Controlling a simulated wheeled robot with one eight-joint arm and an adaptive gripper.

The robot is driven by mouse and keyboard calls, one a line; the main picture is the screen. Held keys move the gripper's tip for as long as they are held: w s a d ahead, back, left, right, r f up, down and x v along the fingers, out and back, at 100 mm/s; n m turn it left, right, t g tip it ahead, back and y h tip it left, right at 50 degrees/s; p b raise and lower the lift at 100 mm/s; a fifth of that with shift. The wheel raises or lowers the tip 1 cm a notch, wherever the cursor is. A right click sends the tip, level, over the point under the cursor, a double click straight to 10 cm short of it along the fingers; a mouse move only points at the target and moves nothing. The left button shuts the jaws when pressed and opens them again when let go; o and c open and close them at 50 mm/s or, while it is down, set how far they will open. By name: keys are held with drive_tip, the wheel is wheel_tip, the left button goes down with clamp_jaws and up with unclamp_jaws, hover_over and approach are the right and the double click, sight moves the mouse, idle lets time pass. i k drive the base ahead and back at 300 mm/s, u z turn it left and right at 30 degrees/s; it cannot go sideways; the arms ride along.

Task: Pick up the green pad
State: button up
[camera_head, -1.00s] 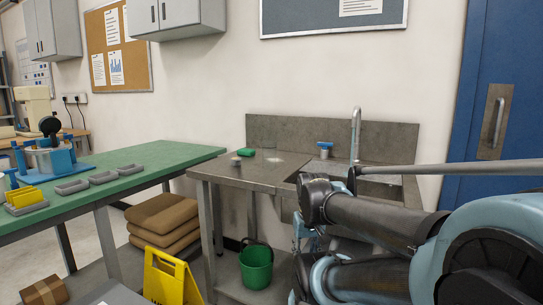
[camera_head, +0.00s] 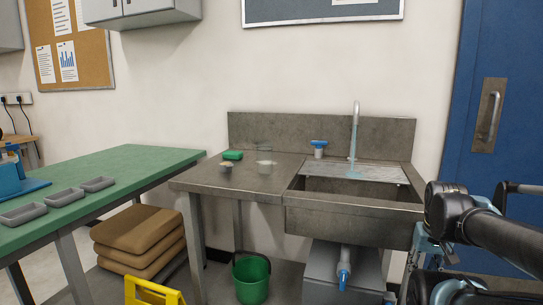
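The green pad (camera_head: 233,155) is a small block lying flat on the metal counter (camera_head: 212,181) left of the sink basin, towards the back. It lies close to a small pale item (camera_head: 227,165), and I cannot tell whether they touch. Nothing of mine is near the pad. My arm shows folded at the lower right, but I cannot make out my gripper in this view.
The sink basin (camera_head: 352,204) has a tall tap (camera_head: 355,125) and a blue-topped item (camera_head: 318,148) behind it. A green bucket (camera_head: 251,281) stands beneath. The green-topped table (camera_head: 120,167), brown cushions (camera_head: 138,229) and yellow sign (camera_head: 152,292) are left. A blue door (camera_head: 500,150) is right.

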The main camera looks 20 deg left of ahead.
sight(232, 155)
drive_tip(key=z, duration=0.6)
drive_tip(key=k, duration=1.65)
drive_tip(key=u, duration=1)
drive_tip(key=i, duration=1)
drive_tip(key=z, duration=0.1)
